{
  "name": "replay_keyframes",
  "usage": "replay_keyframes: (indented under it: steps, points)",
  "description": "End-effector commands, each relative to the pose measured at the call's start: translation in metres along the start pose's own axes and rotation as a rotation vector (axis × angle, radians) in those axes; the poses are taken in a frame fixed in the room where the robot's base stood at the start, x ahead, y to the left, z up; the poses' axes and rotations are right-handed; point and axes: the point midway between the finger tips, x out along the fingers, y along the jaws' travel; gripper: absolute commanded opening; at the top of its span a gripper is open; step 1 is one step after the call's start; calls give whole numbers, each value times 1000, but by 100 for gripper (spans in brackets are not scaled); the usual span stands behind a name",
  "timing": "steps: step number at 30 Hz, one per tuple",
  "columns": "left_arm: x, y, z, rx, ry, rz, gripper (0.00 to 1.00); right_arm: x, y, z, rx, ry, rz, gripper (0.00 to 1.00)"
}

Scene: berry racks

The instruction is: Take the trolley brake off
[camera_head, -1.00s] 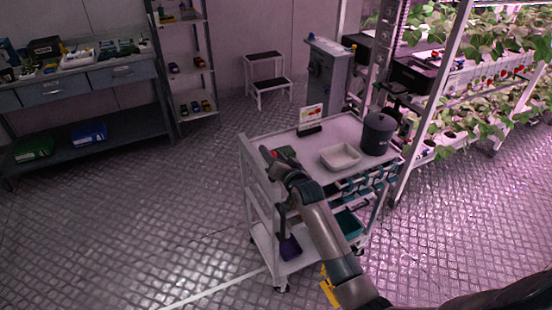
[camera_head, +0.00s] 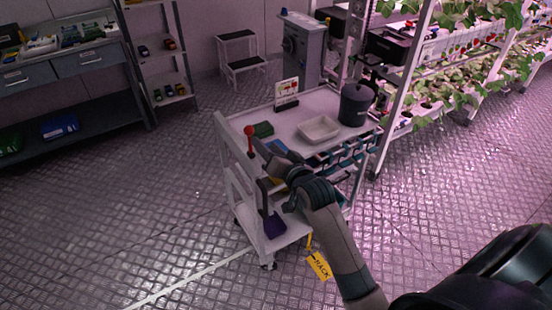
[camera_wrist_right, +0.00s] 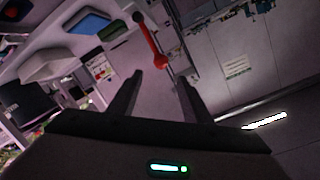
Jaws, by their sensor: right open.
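The trolley (camera_head: 305,108) stands in the middle of the head view. A red brake lever (camera_head: 250,138) with a ball knob stands up at its left end. My right gripper (camera_head: 262,153) is close beside the lever on its near side, open and empty. In the right wrist view the red lever (camera_wrist_right: 149,40) lies just beyond the fingertips of my right gripper (camera_wrist_right: 160,82), with its larger red ball in front of the gap. The fingers look apart from it. My left gripper is in neither view.
The trolley top holds a white tray (camera_head: 318,129), a dark bucket (camera_head: 355,105), a sign card (camera_head: 286,94) and blue and green items. A yellow tag (camera_head: 318,264) hangs near my forearm. Plant racks (camera_head: 408,90) stand close to the right. The floor at left is clear.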

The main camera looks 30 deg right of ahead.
Motion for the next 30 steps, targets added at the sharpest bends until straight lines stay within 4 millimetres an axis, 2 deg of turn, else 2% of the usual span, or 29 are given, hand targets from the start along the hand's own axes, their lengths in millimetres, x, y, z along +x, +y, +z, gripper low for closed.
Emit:
replay_keyframes:
  steps: [3, 10, 30]
  points:
    - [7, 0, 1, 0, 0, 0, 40, -21, 1, 2, 0, 1, -1, 45]
    - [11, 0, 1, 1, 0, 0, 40, -45, 1, 0, 1, 1, 0, 45]
    - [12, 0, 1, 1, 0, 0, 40, -50, 0, 0, 0, 0, 0, 45]
